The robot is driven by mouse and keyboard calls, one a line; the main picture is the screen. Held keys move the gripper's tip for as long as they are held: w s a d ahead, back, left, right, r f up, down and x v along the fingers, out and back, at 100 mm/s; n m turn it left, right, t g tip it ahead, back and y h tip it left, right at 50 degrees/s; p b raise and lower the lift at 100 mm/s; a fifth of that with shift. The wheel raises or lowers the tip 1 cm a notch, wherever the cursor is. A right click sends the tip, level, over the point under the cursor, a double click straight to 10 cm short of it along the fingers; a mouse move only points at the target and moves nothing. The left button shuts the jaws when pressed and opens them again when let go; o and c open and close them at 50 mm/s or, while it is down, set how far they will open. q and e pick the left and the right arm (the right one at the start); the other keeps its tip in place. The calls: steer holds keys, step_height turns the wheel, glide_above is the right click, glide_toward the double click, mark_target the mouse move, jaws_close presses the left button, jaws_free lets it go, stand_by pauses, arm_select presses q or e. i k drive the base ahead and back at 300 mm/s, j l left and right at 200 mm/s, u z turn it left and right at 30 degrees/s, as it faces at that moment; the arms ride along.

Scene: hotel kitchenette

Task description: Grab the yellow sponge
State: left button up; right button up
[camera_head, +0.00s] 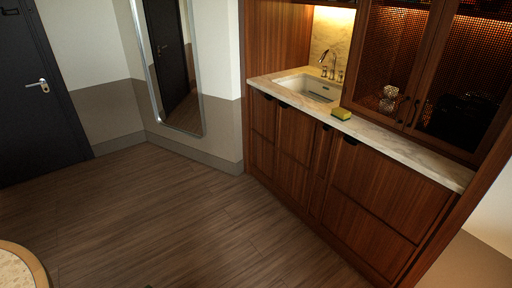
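The yellow sponge (341,113) lies on the pale marble counter (400,148), close to its front edge and just right of the sink (309,88). It has a darker green layer. Nothing covers it or touches it from above. Neither of my grippers is in the picture, so I cannot see their state or where they are relative to the sponge.
Wooden cabinets (300,150) run below the counter. A faucet (330,64) stands behind the sink, and mesh-fronted cabinet doors (390,60) rise behind the counter. The wooden floor (170,215) ahead is clear. A round table edge (38,268) shows at bottom left.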

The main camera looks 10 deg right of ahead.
mark_target(338, 113)
steer(key=i+l+z, duration=0.15)
steer(key=i+z, duration=0.65)
steer(key=i, duration=0.2)
steer(key=i+j+z, duration=0.15)
steer(key=i+z, duration=0.2)
steer(key=i+l, duration=0.1)
steer(key=i, duration=0.3)
steer(key=i+l+u, duration=0.1)
steer(key=i, duration=0.3)
steer(key=i+l, duration=0.2)
steer(key=i, duration=0.2)
steer(key=i+l+u, duration=0.1)
steer(key=i, duration=0.35)
